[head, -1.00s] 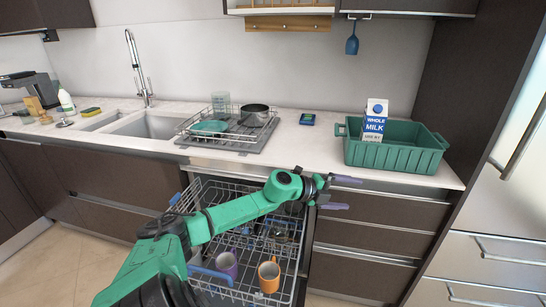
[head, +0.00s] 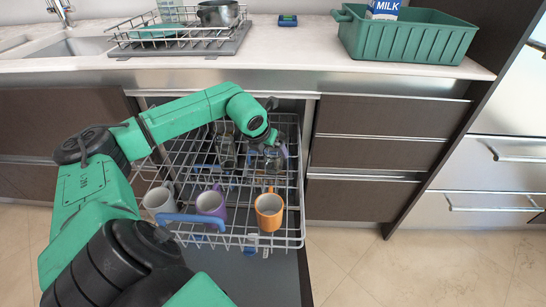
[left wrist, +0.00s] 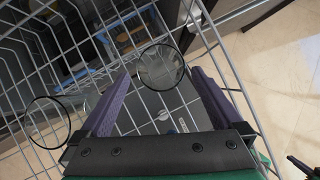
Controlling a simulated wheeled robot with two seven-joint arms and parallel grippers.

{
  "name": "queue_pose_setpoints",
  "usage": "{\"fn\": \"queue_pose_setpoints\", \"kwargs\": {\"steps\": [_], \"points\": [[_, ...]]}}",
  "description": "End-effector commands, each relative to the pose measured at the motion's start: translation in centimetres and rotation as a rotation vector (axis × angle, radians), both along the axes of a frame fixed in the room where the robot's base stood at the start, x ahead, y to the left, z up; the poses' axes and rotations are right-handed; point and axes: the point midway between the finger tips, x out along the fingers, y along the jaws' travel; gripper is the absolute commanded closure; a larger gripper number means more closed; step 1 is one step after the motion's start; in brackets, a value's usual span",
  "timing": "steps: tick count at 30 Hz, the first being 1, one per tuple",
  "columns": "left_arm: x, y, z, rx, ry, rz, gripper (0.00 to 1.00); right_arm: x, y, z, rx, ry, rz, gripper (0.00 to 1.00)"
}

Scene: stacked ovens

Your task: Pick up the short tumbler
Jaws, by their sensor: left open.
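A clear glass tumbler (head: 274,159) stands in the upper dishwasher rack, partly hidden under my left gripper (head: 272,143). In the left wrist view its round rim (left wrist: 160,67) lies between the two purple fingers of my left gripper (left wrist: 161,76), which is open and apart from it at the sides. A second clear glass (head: 227,152), which looks taller, stands to the left in the rack; a round rim (left wrist: 47,122) at the left of the wrist view seems to be this glass.
The pulled-out dishwasher rack (head: 246,238) also holds a white mug (head: 158,202), a purple mug (head: 212,204) and an orange mug (head: 269,210) along its front. Drawers (head: 370,155) stand close on the right. The counter (head: 290,62) is above, with a green crate (head: 410,38).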

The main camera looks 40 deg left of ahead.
Motion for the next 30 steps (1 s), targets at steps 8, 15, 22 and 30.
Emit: {"fn": "queue_pose_setpoints", "kwargs": {"steps": [8,15,22,30], "points": [[2.3,0.4,-3.9,-0.003,-0.001,-0.001,0.0,0.6,0.3,0.9,0.005,-0.008,0.002,1.0],[2.3,0.5,-3.9,0.0,0.0,-0.001,0.19,0.6,0.3,1.0,0.005,-0.009,0.003,1.0],[2.3,0.5,-3.8,-0.001,-0.001,-0.001,0.93,0.5,0.3,0.9,0.005,-0.006,0.002,1.0],[2.3,0.5,-3.4,-0.001,-0.001,-0.001,0.93,0.4,0.3,0.9,0.005,-0.006,0.002,1.0]]}}
